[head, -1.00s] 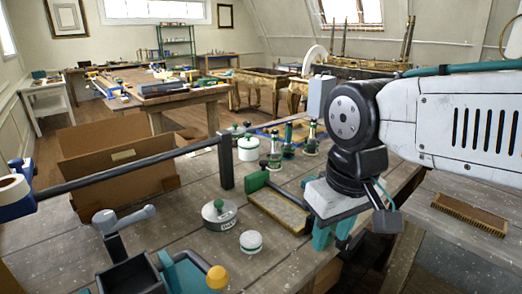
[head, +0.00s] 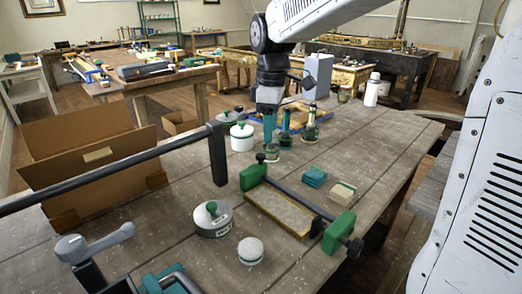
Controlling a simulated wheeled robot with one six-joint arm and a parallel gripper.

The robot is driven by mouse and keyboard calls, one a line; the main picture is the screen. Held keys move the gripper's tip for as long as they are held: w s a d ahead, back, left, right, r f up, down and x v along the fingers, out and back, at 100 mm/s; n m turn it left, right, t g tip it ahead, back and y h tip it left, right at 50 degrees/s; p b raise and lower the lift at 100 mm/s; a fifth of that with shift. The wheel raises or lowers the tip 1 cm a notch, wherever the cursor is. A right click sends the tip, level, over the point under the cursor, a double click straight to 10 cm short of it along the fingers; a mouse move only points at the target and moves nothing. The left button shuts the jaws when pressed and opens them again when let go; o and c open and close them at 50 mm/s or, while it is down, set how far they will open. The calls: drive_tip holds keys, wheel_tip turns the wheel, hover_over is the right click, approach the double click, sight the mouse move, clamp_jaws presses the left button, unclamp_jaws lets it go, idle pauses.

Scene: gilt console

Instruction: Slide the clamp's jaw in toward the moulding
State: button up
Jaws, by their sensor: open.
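A dark bar (head: 295,191) joins the jaws, and a dark screw handle (head: 353,247) sticks out beyond the near jaw. My gripper (head: 270,135) is open, with teal fingers pointing down, beyond the clamp among the glass jars. I see nothing held between the fingers.
Green-topped jars (head: 310,130) and a white pot (head: 242,137) stand close around my gripper. Teal blocks (head: 314,177) and a pale block (head: 342,193) lie right of the clamp. A round tin (head: 211,219) and a cardboard box (head: 95,155) are left.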

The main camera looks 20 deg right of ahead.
drive_tip(key=n, duration=0.2)
hover_over(260, 155)
wheel_tip(260, 155, down, 2)
drive_tip(key=shift+d+f, duration=0.1)
drive_tip(key=shift+d, duration=0.05)
wheel_tip(260, 155, down, 8)
drive_tip(key=shift+w+r, duration=0.1)
drive_tip(key=shift+r, duration=0.05)
drive_tip(key=shift+c, duration=0.3)
